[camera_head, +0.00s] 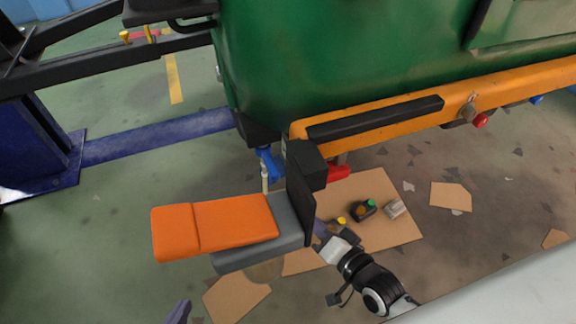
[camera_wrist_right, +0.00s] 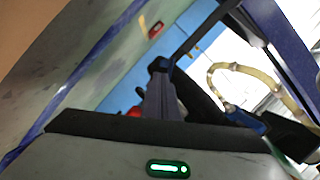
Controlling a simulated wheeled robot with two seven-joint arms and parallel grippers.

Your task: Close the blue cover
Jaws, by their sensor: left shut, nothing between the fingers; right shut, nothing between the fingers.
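A small blue part (camera_head: 268,163), which may be the blue cover, sits under the green body's near corner, by a pale hose. A blue piece (camera_wrist_right: 247,121) also shows beside a yellowish hose in the right wrist view. I cannot tell whether it stands open. My right gripper (camera_head: 321,229) is partly hidden behind the black seat back in the head view. Its fingers (camera_wrist_right: 162,92) are shut and empty in the wrist view, left of the blue piece and apart from it in the picture. My left gripper (camera_head: 179,311) is shut and empty at the bottom edge.
An orange seat (camera_head: 234,219) with a black back (camera_head: 300,190) stands in front of the green vehicle (camera_head: 330,60). Cardboard (camera_head: 385,185) with small bottles (camera_head: 363,208) lies on the floor. A blue lift post (camera_head: 35,145) stands left. Floor at far left is clear.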

